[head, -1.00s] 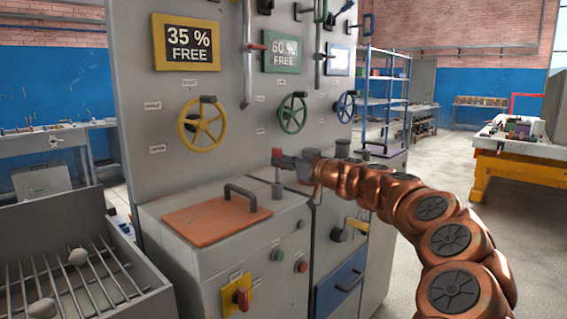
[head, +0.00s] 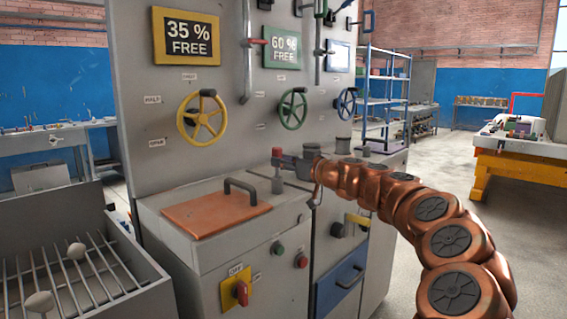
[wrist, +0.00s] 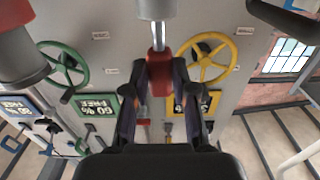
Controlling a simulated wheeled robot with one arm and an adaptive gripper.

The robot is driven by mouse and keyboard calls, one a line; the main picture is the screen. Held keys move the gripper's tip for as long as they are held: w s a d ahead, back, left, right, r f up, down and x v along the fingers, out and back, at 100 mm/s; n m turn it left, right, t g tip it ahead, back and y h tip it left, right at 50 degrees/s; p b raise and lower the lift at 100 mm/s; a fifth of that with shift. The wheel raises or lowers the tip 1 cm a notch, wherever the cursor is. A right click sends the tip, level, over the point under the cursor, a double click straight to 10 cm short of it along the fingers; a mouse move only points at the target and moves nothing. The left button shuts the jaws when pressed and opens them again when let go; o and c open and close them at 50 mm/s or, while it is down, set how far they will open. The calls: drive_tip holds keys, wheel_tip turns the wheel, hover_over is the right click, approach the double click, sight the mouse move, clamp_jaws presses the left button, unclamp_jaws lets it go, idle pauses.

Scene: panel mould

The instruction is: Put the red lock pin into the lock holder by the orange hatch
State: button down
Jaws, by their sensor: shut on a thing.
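The red lock pin (head: 277,153) is upright near the back right corner of the orange hatch (head: 215,211). My gripper (head: 284,160) comes from the right and is shut on its red head. In the wrist view, the two fingers (wrist: 160,85) close on the red pin (wrist: 159,65), and its metal shaft runs to a pale grey cylinder (wrist: 158,8) at the top edge. That cylinder looks like the lock holder, whose post (head: 277,186) stands below the pin in the head view. How deep the shaft sits cannot be told.
Yellow (head: 202,118), green (head: 293,110) and blue (head: 346,103) handwheels are on the panel behind. The hatch has a dark handle (head: 240,189). A grated bin (head: 75,285) stands at left. A grey cylinder (wrist: 20,55) is close at left in the wrist view.

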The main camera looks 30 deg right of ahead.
drive_tip(key=shift+f+b, duration=1.45)
drive_tip(key=shift+b, duration=0.15)
drive_tip(key=c, duration=0.8)
unclamp_jaws()
drive_tip(key=shift+c, duration=0.2)
drive_tip(key=v, duration=1.2)
drive_tip(key=shift+r, duration=0.15)
